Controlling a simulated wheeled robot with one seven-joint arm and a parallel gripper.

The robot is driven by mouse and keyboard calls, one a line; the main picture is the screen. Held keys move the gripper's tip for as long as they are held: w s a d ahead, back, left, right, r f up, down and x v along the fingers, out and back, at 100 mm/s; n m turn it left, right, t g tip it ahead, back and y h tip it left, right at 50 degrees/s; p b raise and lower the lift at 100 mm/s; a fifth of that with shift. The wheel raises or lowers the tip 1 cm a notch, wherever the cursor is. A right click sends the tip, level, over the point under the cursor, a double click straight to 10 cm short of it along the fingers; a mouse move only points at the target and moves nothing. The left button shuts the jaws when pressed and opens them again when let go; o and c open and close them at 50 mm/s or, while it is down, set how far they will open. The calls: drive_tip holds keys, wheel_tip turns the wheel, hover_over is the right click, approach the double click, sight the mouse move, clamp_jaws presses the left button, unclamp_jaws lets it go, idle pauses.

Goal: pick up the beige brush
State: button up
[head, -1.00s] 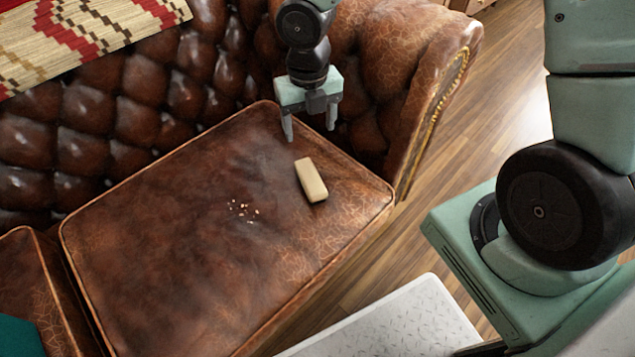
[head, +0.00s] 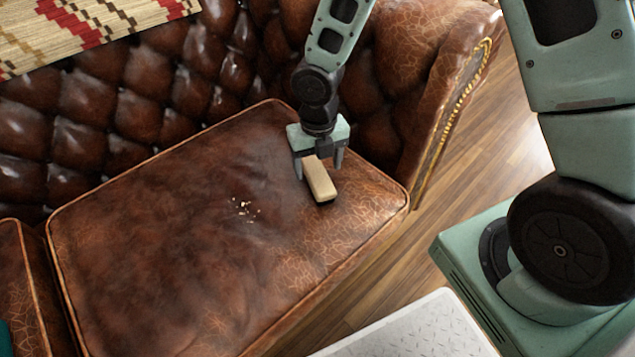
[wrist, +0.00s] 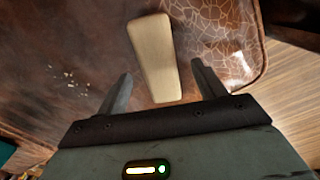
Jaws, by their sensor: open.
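The beige brush (head: 320,182) lies on the brown leather sofa cushion (head: 200,240), near its right side. My gripper (head: 320,170) is open and stands over the brush's far end, which it partly hides in the head view. In the wrist view the brush (wrist: 154,58) runs away from between the two spread fingers of my gripper (wrist: 163,85). Its near end lies between the fingertips, with a gap on each side. I cannot tell the exact height of the fingertips above the cushion.
Small pale crumbs (head: 245,210) lie on the cushion left of the brush. The tufted backrest (head: 110,110) and the sofa's right armrest (head: 445,100) rise behind and beside the cushion. A patterned woven throw (head: 80,25) hangs over the backrest. Wooden floor (head: 480,150) shows at right.

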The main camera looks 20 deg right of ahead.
sight(317, 174)
wheel_tip(317, 174, down, 4)
drive_tip(key=shift+a+r+b, duration=0.1)
drive_tip(key=shift+b, duration=0.8)
drive_tip(key=shift+r, duration=0.1)
drive_tip(key=c, duration=1.2)
wheel_tip(317, 174, up, 10)
drive_tip(key=p, duration=0.5)
drive_tip(key=shift+p, duration=0.35)
drive_tip(key=shift+o, duration=1.2)
